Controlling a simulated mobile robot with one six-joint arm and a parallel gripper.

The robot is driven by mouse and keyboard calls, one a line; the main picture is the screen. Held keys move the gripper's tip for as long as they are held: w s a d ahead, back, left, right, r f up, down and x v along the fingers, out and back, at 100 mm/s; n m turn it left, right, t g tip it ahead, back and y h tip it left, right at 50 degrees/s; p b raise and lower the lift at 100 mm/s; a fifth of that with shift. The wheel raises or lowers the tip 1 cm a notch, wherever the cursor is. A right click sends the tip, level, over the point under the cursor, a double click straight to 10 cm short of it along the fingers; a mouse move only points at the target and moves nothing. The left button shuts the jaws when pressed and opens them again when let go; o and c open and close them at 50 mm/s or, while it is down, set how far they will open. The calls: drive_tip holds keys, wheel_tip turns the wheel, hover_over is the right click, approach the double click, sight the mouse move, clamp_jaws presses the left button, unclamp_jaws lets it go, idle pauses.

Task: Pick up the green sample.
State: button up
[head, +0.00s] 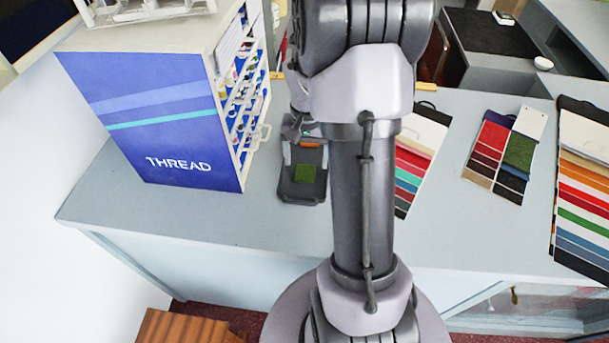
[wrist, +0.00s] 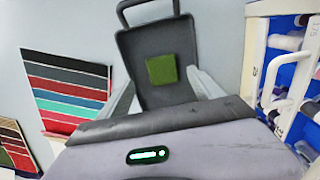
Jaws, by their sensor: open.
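The green sample is a small flat green square (head: 304,173) lying on a dark grey handled tray (head: 300,193) on the counter. In the wrist view the green sample (wrist: 161,69) lies near the middle of the tray (wrist: 150,42). My gripper (wrist: 162,82) is open and empty, with its pale fingers apart on either side of the tray, short of the sample in the picture. The height of the fingers above the tray is hard to tell. In the head view my arm hides part of the tray's surroundings.
A blue THREAD cabinet (head: 150,120) with open racks stands close left of the tray; its rack and handle (wrist: 266,75) show at right in the wrist view. Swatch cards (head: 410,160), (head: 502,150) and (head: 585,175) lie to the right. Bare counter (head: 250,215) lies in front.

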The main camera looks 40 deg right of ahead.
sight(305, 171)
drive_tip(key=f, duration=0.1)
drive_tip(key=f+b, duration=0.1)
drive_tip(key=f, duration=0.3)
drive_tip(key=shift+w+b, duration=0.35)
drive_tip(key=shift+w, duration=0.05)
drive_tip(key=shift+s+r, duration=0.1)
drive_tip(key=shift+c, duration=0.9)
drive_tip(key=c, duration=1.2)
wheel_tip(305, 171, up, 4)
drive_tip(key=shift+d+r+p, duration=0.1)
drive_tip(key=shift+p, duration=0.8)
drive_tip(key=s, duration=0.5)
drive_tip(key=s+d+p, duration=0.1)
drive_tip(key=s, duration=0.9)
drive_tip(key=shift+s+d+r, duration=0.3)
drive_tip(key=shift+d+r, duration=0.1)
drive_tip(key=shift+s, duration=0.1)
